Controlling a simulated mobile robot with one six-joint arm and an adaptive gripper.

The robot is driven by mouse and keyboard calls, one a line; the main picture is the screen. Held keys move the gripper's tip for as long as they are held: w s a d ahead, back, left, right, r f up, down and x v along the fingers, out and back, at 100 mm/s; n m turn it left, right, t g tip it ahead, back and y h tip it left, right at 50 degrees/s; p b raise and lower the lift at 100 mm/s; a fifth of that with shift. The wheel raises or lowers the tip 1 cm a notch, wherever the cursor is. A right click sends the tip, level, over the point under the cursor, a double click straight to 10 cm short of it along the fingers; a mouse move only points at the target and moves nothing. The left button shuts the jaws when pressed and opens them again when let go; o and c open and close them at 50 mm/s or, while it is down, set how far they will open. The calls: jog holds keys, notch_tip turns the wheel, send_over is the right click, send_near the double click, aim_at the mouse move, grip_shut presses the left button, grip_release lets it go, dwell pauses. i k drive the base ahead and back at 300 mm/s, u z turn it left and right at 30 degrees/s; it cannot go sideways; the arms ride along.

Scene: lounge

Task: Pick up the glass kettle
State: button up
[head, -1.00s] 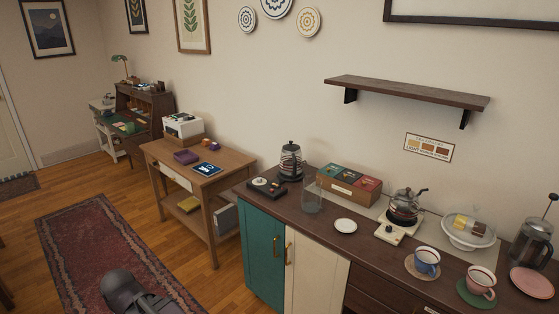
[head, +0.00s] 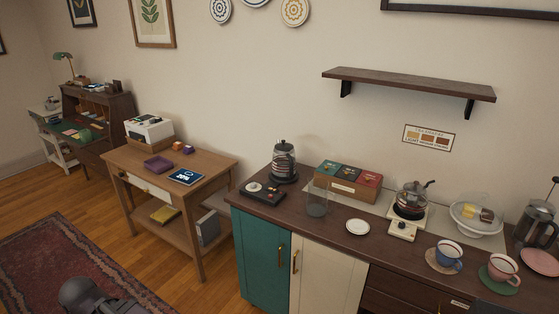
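A glass kettle (head: 409,201) with a dark lid and dark handle stands upright on a small cream hot plate (head: 402,231), on the right half of the dark counter (head: 335,236). Its lower body looks dark. A second vessel of clear glass with a black lid and base (head: 284,161) stands at the counter's back left; I cannot tell what it is for sure. A dark rounded part of my arm shows at the bottom left, over the rug and far from the counter. My gripper's fingers are not in view.
A tea box (head: 348,184), glass jar (head: 318,198) and white saucer (head: 357,227) stand left of the hot plate. A shelf (head: 408,85) hangs above.

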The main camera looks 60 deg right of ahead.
aim_at(284, 167)
jog(key=z, duration=0.4)
jog(key=i, duration=0.6)
jog(key=z, duration=0.8)
jog(key=i, duration=0.4)
jog(key=z, duration=0.25)
